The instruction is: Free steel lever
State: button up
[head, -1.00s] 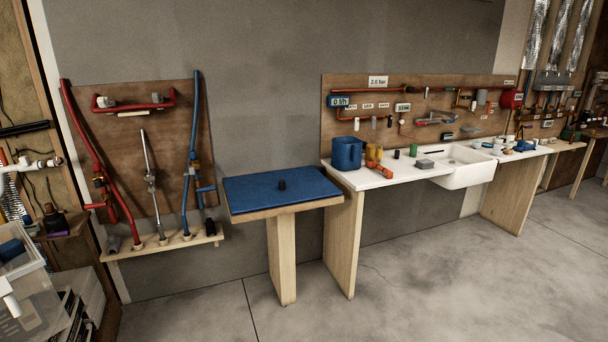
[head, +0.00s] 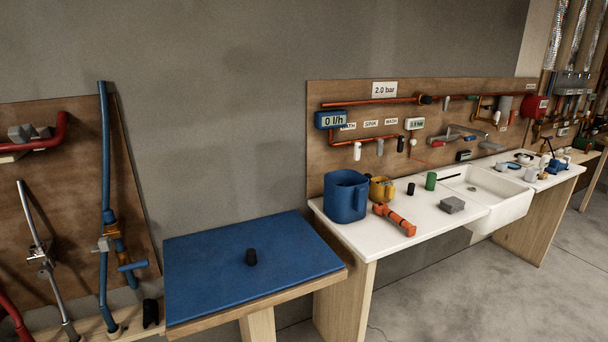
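A steel-coloured pipe (head: 34,225) rises in front of the left wooden board in the head view. A small shiny metal fitting (head: 38,256) sits partway up it; it may carry the steel lever, but it is too small to tell the lever apart or how it is set. To its right stands a blue pipe (head: 104,170) with a brass and blue valve (head: 118,250). At the left edge a red pipe (head: 12,315) is cut off. My gripper is not in view.
The white counter (head: 430,235) at right holds a blue jug (head: 346,195), a yellow mug (head: 381,189), an orange tool (head: 394,219) and a sink (head: 505,190). Grey floor (head: 450,305) is clear in front.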

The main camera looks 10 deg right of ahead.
aim_at(446, 99)
jog(key=i+l+z, duration=0.25)
jog(key=i, duration=0.35)
jog(key=i+z, duration=0.25)
jog(key=i, duration=0.35)
jog(key=i+l, duration=0.15)
jog(key=l, duration=0.15)
jog(key=i+l, duration=0.15)
jog(key=l, duration=0.2)
jog(key=i+l, duration=0.15)
jog(key=l, duration=0.15)
jog(key=i+l, duration=0.15)
jog(key=l, duration=0.2)
jog(key=i+l, duration=0.2)
jog(key=l+u, duration=0.05)
jog(key=l, duration=0.05)
